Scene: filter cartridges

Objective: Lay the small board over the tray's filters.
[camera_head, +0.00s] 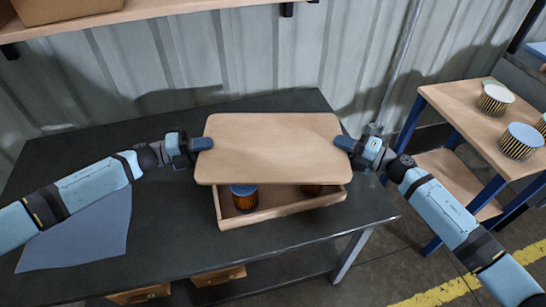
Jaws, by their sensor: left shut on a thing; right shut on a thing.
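The small board (272,148) is a light wooden rectangle with rounded corners, held roughly level above the tray. My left gripper (201,144) is shut on the board's left edge. My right gripper (346,144) is shut on its right edge. The wooden tray (282,210) sits on the dark table below, its back part hidden by the board. An orange filter with a blue top (245,199) shows in the tray under the board's front edge. A darker filter (311,190) shows partly at the right. Other tray contents are hidden.
A blue-grey cloth (80,236) lies on the dark table (180,246) at the left. A wooden side table (462,100) at the right carries several striped filters (520,141). A corrugated wall stands behind, with a shelf and box (66,10) at the upper left.

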